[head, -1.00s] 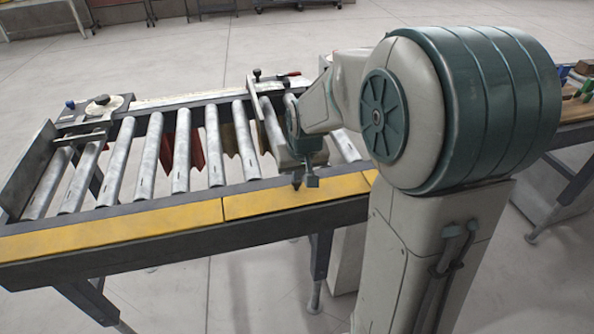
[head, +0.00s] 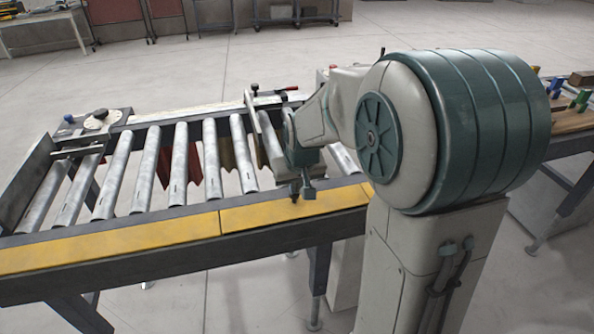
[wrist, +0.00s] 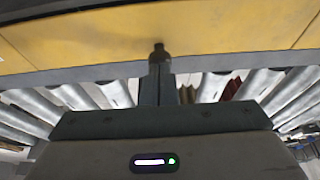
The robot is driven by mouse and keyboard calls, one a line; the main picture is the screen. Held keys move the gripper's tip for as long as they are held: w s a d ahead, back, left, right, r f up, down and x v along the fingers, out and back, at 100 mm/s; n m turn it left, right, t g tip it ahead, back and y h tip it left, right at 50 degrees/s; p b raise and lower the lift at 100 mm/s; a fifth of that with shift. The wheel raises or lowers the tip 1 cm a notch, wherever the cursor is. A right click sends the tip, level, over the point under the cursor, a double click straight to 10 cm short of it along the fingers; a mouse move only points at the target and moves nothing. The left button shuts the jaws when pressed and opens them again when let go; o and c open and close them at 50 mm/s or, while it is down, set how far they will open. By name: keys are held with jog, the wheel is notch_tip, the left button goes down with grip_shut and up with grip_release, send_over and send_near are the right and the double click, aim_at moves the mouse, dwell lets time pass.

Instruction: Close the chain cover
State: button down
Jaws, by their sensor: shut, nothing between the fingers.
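The chain cover is a long yellow strip (head: 300,204) along the conveyor's near side, made of panels with a seam between them. It looks flat along the dark side rail; I cannot tell whether it is fully down. In the wrist view the yellow panel (wrist: 220,35) fills the top, with seams at left and right. My gripper (head: 300,194) points down at the panel's inner edge, right of the seam. It is shut and empty. In the wrist view its tip (wrist: 158,50) overlaps the panel's edge; contact is unclear.
A dial plate (head: 98,118) sits at the far left corner. A bench with coloured items (head: 575,105) stands at right. Open floor lies around.

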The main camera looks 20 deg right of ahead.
notch_tip(320, 180, up, 4)
jog(key=p, duration=0.3)
jog(key=shift+r, duration=0.1)
notch_tip(320, 180, up, 9)
jog(key=b, duration=0.2)
send_over(300, 212)
jog(key=s+f, duration=0.3)
jog(key=s, duration=0.6)
jog(key=s+f, duration=0.3)
jog(key=s, duration=0.6)
jog(key=shift+s+a+f+g, duration=0.15)
jog(key=shift+a+f+g, duration=0.15)
jog(key=shift+a+g, duration=0.1)
